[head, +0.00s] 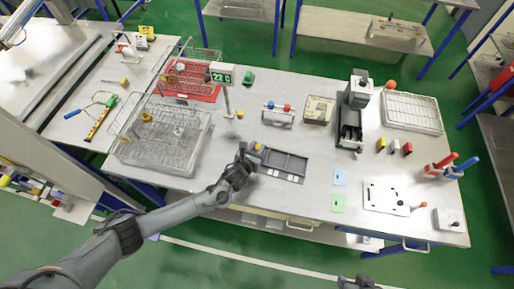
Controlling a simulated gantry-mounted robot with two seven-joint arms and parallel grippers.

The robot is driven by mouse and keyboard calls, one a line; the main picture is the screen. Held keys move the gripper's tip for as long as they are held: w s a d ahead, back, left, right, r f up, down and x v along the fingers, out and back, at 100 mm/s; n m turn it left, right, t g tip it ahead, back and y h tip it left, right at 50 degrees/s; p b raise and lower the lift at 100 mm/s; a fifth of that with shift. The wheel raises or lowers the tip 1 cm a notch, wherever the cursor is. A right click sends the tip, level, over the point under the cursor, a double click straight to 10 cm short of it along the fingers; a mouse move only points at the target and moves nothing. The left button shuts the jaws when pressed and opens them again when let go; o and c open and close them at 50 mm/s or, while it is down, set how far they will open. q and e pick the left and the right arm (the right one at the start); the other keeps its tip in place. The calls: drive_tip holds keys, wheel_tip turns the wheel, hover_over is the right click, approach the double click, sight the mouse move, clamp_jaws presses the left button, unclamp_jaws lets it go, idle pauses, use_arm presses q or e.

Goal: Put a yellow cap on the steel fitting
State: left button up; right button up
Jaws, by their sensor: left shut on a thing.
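My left gripper (251,153) is low over the front middle of the workbench, by the left end of a dark grey tray. It is shut on a small yellow piece, taken as a yellow cap (258,147), mostly hidden by the fingers. A pale metal block (277,118) with blue and red caps on top stands behind the tray, apart from the gripper. The steel fitting is too small to make out with certainty. Part of my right gripper (359,283) shows at the bottom edge; its fingers are not clear.
The dark grey compartment tray (285,163) lies right of the gripper. Small yellow, dark and red pieces (394,146) stand right, near a black machine (351,115). Bench between block and tray is clear.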

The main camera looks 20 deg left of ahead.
use_arm(q)
drive_tip(key=shift+f+b, duration=0.8)
drive_tip(key=shift+f, duration=0.25)
idle(0.4)
drive_tip(key=o, duration=1.5)
drive_tip(key=shift+c, duration=0.2)
wheel_tip(320, 180, up, 7)
drive_tip(key=p, duration=0.7)
idle(0.3)
